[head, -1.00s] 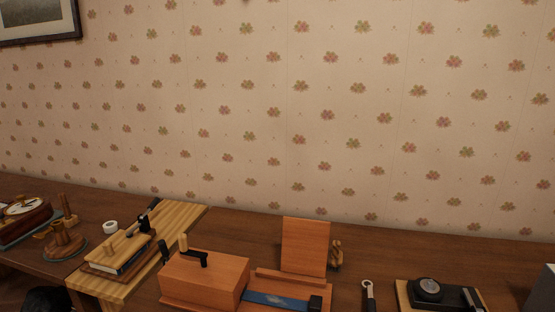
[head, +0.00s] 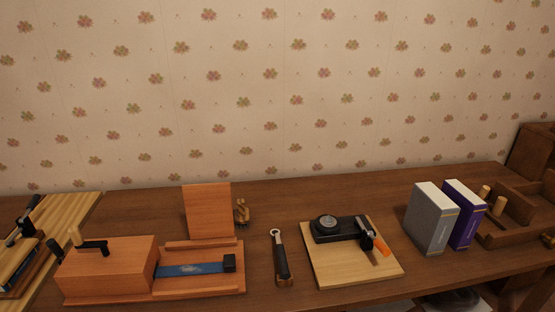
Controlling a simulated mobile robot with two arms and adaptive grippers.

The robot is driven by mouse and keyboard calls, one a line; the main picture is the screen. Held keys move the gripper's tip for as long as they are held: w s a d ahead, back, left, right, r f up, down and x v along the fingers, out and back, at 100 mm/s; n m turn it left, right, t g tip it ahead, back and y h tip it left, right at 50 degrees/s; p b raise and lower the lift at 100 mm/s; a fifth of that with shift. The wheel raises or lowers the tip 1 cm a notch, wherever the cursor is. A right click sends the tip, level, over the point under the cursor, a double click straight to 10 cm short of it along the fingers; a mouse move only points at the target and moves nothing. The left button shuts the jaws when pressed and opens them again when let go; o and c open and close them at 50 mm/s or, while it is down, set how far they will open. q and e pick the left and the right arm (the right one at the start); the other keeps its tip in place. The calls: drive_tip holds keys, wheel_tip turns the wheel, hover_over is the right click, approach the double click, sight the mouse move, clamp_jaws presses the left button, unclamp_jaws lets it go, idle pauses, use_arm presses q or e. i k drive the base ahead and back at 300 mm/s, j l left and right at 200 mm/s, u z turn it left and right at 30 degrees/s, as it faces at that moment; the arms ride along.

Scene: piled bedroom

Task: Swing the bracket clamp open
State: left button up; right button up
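No part is clearly marked as the bracket clamp. A light wooden board (head: 325,272) on the desk carries a black fixture (head: 345,229) with a round dial (head: 327,222) on top and an orange-handled lever (head: 381,245) at its right end. The lever slants down over the board; I cannot tell its exact joint. To the left, a wooden box (head: 108,268) with a black crank adjoins a tray holding a blue flat piece (head: 192,269) with a black block (head: 229,263) at its right end. Neither of my grippers is in view.
A black-handled ring tool (head: 281,262) stands between the two fixtures. Grey (head: 432,219) and purple (head: 464,214) books stand at right, beside a wooden holder (head: 510,228). A striped board (head: 65,240) lies at left. The desk's back strip is mostly clear.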

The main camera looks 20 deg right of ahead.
sight(379, 245)
drive_tip(key=z, duration=1.35)
